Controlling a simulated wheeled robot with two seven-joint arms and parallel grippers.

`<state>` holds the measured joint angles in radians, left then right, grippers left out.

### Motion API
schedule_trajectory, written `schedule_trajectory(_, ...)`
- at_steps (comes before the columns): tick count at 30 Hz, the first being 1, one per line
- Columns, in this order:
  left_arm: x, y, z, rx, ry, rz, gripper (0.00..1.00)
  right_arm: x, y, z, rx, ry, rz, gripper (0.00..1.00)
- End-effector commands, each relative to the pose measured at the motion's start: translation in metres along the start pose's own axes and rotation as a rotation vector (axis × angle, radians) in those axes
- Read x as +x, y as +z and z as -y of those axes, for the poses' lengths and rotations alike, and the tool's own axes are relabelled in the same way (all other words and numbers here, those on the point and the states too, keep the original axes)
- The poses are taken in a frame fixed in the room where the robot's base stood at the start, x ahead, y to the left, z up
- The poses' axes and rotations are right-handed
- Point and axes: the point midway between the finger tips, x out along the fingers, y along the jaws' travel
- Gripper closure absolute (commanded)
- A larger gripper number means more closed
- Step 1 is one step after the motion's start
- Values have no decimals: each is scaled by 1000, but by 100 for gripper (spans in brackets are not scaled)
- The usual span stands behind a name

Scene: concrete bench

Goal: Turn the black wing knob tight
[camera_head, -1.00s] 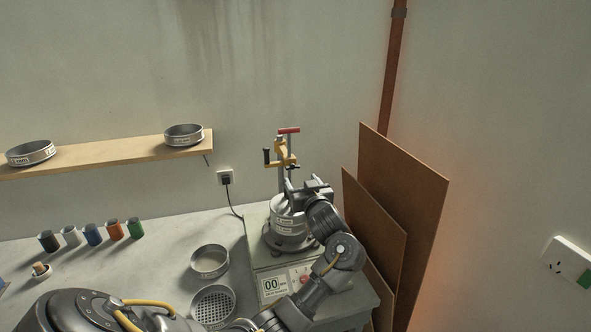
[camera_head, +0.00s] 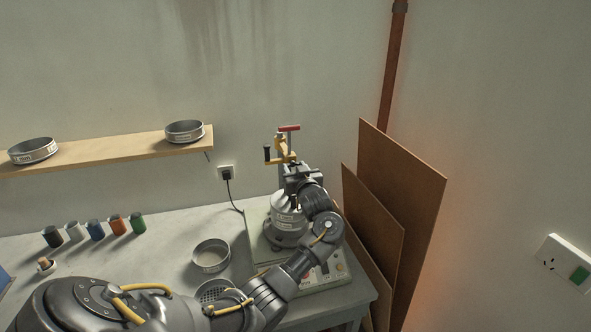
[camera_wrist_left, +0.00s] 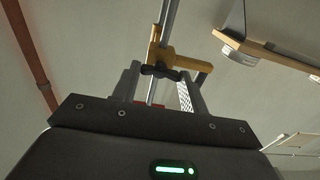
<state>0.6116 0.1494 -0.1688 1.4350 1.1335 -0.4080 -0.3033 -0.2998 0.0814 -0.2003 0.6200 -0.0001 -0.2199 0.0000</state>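The black wing knob (camera_wrist_left: 161,72) sits on the yellow clamp (camera_wrist_left: 178,60) on an upright metal rod in the left wrist view. My left gripper (camera_wrist_left: 158,78) is open, its two fingers apart on either side of the knob in that picture; I cannot tell whether they touch it. In the head view the left gripper (camera_head: 296,168) is just below the yellow clamp (camera_head: 281,150), above the stacked sieves (camera_head: 286,220). The wing knob cannot be made out there, with the gripper in front. My right gripper is not in view.
The sieve stack stands on a shaker base (camera_head: 335,271) at the bench's right end. Brown boards (camera_head: 410,190) lean close on its right. A loose sieve (camera_head: 211,256) and several small coloured jars (camera_head: 95,230) stand to the left. A shelf (camera_head: 100,150) is on the wall.

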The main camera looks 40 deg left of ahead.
Motion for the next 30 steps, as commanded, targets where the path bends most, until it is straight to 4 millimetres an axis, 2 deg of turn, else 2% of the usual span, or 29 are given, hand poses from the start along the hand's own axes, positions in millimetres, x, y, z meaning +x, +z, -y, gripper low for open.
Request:
schedule_trajectory(1, 0, 0, 0, 0, 0, 0, 65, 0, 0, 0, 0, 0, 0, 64)
schedule_trajectory(4, 0, 0, 0, 0, 0, 0, 78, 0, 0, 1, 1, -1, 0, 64)
schedule_trajectory(5, 0, 0, 0, 0, 0, 0, 79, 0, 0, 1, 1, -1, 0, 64)
schedule_trajectory(17, 0, 0, 0, 93, -1, 1, 79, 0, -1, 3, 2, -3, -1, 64)
schedule_trajectory(30, 0, 0, 0, 473, 1, 1, 79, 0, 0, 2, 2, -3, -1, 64)
